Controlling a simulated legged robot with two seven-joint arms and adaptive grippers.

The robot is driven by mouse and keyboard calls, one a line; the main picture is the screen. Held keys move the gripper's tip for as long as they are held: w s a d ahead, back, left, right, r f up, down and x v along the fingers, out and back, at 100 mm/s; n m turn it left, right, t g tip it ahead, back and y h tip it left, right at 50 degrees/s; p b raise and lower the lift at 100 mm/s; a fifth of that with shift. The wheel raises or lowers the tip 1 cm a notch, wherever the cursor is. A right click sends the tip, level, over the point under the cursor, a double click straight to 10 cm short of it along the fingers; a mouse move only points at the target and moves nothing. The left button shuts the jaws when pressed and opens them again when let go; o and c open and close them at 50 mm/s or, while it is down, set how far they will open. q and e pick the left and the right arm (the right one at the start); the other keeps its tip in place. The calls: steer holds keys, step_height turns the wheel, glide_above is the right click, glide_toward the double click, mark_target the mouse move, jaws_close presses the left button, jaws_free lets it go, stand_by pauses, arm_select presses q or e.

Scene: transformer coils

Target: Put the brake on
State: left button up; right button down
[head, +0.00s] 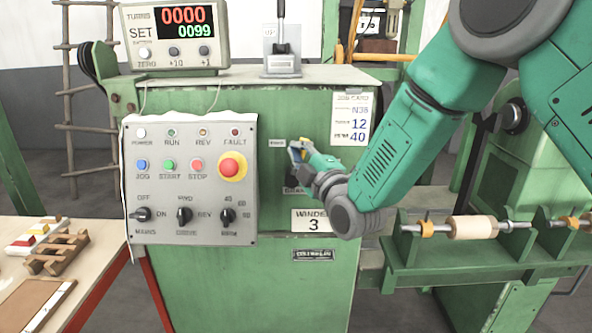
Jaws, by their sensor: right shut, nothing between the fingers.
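My right gripper (296,150) is in front of the green winder cabinet (290,115), right of the control panel. Its fingers are shut and empty, close to a small label (277,142) too small to read. A dark fitting (292,183) and a partly covered label sit just below the fingers; my gripper and wrist hide part of this area. I cannot tell whether the fingers touch the cabinet. An upright lever with a dark grip (281,45) stands on a grey base on top of the cabinet. No clearly readable brake label shows. My left gripper is out of view.
The grey control panel (190,225) carries buttons, knobs and a red emergency stop (232,167). A display box (176,38) reads 0000 and 0099. A wooden table (100,285) is at left. A shaft with a wooden core (472,227) lies at right.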

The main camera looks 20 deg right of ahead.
steer(key=d+f+m+t+h+b, duration=0.3)
steer(key=d+m+b, duration=0.2)
steer(key=m+b, duration=0.2)
steer(key=shift+s+d+f+m+h, duration=0.2)
steer(key=shift+s+m+h, duration=0.25)
steer(key=shift+m, duration=0.15)
steer(key=shift+a+y, duration=0.2)
steer(key=shift+y, duration=0.05)
steer(key=shift+d+f, duration=0.1)
